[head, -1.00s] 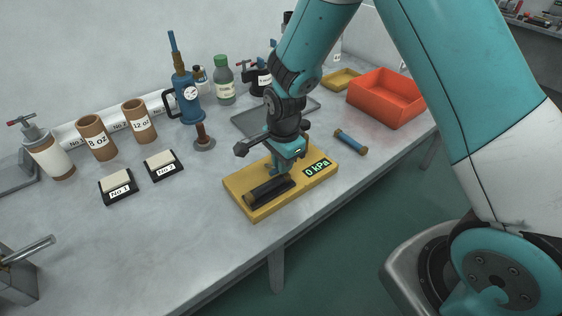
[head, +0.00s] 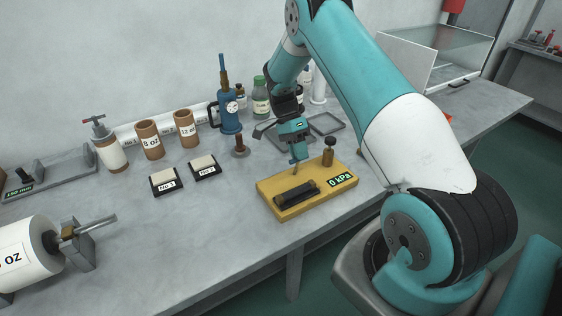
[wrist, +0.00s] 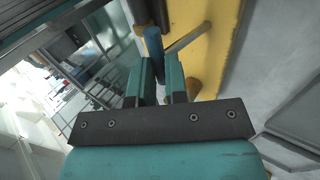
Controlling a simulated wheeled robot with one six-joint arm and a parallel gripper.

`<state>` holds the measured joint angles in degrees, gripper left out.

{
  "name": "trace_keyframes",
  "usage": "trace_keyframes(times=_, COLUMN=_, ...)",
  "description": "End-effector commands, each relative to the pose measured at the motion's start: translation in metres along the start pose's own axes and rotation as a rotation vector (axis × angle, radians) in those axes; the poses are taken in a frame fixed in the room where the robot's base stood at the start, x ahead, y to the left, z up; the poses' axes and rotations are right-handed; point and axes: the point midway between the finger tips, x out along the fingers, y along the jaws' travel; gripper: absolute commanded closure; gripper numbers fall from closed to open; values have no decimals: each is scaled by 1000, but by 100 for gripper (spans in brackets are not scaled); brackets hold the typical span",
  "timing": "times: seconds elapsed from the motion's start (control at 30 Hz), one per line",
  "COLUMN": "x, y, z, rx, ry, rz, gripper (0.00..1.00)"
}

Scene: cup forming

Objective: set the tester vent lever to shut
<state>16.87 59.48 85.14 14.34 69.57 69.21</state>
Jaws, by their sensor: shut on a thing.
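The tester (head: 300,208) is a yellow plate on the bench, with a black cylindrical fixture (head: 296,194) on it and a display reading 0 kPa (head: 341,180). A brown post with a dark knob (head: 328,156) stands at its back right corner. My gripper (head: 295,162) points down over the plate's back edge, behind the fixture. The lever's set position is not clear from these views.
A blue tube (wrist: 152,42) shows past the fingers in the wrist view. Cards No 1 (head: 166,183) and No 2 (head: 205,168), brown cups (head: 150,140) and a blue pump (head: 229,115) stand left of the tester.

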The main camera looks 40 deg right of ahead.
Motion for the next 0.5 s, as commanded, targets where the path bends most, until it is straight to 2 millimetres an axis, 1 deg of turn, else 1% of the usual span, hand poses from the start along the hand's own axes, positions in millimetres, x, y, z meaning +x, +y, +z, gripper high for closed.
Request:
trace_keyframes(times=0.03, x=1, y=-4, z=-3, rx=1, ry=0, rz=-8, gripper=100)
trace_keyframes(times=0.2, x=0, y=-8, z=-6, rx=4, ry=-2, rz=-8, gripper=100)
trace_keyframes(times=0.5, x=-1, y=-13, z=-6, rx=4, ry=0, rz=-8, gripper=100)
